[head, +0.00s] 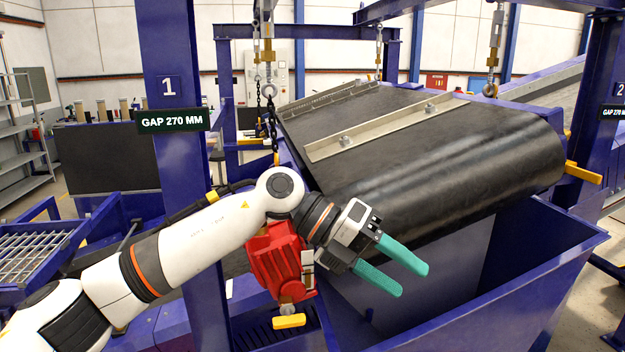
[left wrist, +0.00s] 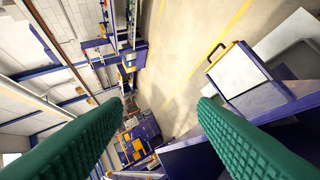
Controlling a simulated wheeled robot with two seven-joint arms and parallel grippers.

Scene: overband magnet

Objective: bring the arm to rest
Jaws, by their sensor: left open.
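My left gripper (head: 408,272) comes in from the left on a white arm and is open, with nothing between its two green fingers. It hangs in front of the black belt (head: 470,150) of the overband magnet, above the blue hopper (head: 530,280). In the left wrist view the two green fingers (left wrist: 160,125) stand wide apart, with the floor and blue frames far beyond. The arm passes in front of a red motor (head: 278,262) and hides part of it. My right gripper is not in view.
A blue post (head: 172,60) with a "GAP 270 MM" sign (head: 172,121) stands behind the arm. Another blue post (head: 600,130) stands at the right. Chains with hooks (head: 268,70) hold the magnet. A yellow handle (head: 583,173) sticks out at the belt's right end.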

